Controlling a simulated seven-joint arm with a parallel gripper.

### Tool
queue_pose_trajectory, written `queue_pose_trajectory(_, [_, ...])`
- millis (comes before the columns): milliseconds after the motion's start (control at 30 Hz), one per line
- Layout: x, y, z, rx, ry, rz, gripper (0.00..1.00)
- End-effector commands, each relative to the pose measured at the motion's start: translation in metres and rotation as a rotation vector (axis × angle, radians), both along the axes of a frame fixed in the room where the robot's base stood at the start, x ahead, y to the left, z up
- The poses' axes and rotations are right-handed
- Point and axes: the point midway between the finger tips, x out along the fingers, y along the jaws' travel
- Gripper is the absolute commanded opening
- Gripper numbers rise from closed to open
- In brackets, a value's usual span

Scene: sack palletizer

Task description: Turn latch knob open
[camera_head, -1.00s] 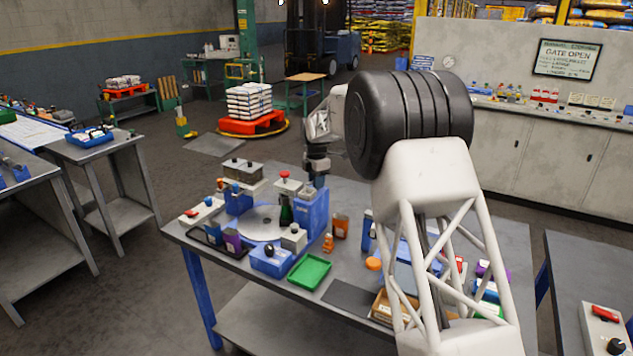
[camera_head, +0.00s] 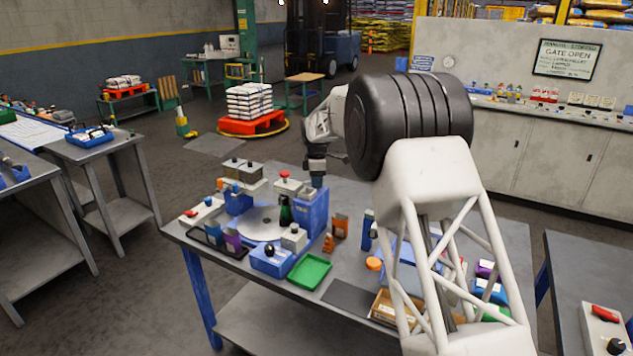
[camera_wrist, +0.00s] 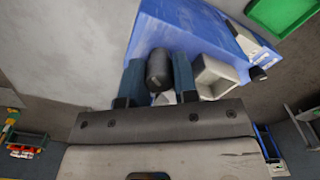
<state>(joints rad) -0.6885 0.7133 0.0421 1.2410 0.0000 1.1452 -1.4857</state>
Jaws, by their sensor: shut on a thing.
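The latch knob (camera_wrist: 158,67) is a dark, rounded piece on top of a blue housing (camera_wrist: 205,32). In the wrist view my gripper (camera_wrist: 160,76) is shut on the knob, with one dark blue finger on each side of it. A light square-rimmed part (camera_wrist: 214,76) sits just right of the right finger. In the head view the blue housing (camera_head: 311,215) stands at the back of the workbench, and my gripper (camera_head: 317,179) points down onto its top. The knob's turn angle cannot be told, and the knob is hidden there.
A green tray (camera_head: 310,271) lies at the front edge.

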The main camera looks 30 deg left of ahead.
Motion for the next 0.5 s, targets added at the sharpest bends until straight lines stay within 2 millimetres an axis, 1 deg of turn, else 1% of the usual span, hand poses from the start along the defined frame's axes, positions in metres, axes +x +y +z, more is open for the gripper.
queue_pose_trajectory(500, [0.0001,0.0002,0.0001,0.000,0.000,-0.490,0.04])
